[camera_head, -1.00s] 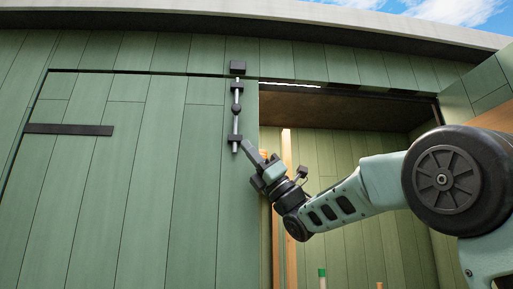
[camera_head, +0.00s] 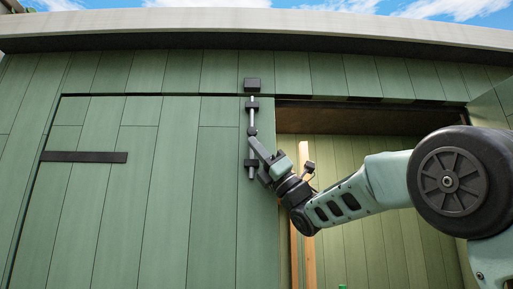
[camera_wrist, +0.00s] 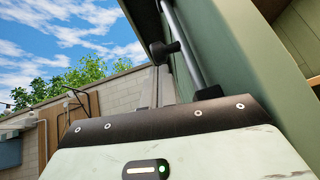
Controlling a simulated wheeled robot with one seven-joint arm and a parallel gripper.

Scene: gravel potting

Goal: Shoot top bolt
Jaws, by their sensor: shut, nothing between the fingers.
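The top bolt (camera_head: 252,118) is a pale metal rod standing upright near the right edge of the green door (camera_head: 178,190). Its round black knob (camera_head: 252,131) lies between an upper bracket (camera_head: 252,105) and a lower bracket (camera_head: 251,163). A black keeper block (camera_head: 252,85) is on the frame above the door. My gripper (camera_head: 255,141) is shut and empty, its tip just under the knob; I cannot tell whether they touch. The wrist view shows the rod (camera_wrist: 184,42), the knob (camera_wrist: 163,49) and the lower bracket (camera_wrist: 208,93) beyond my gripper's housing; the fingertips are hidden there.
A dark hinge strap (camera_head: 84,157) crosses the door's left side. To the right of the door is an open doorway (camera_head: 350,150) with a wooden post (camera_head: 306,235) inside. A pale roof edge (camera_head: 250,22) runs above. The wrist view also shows a block wall (camera_wrist: 110,95).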

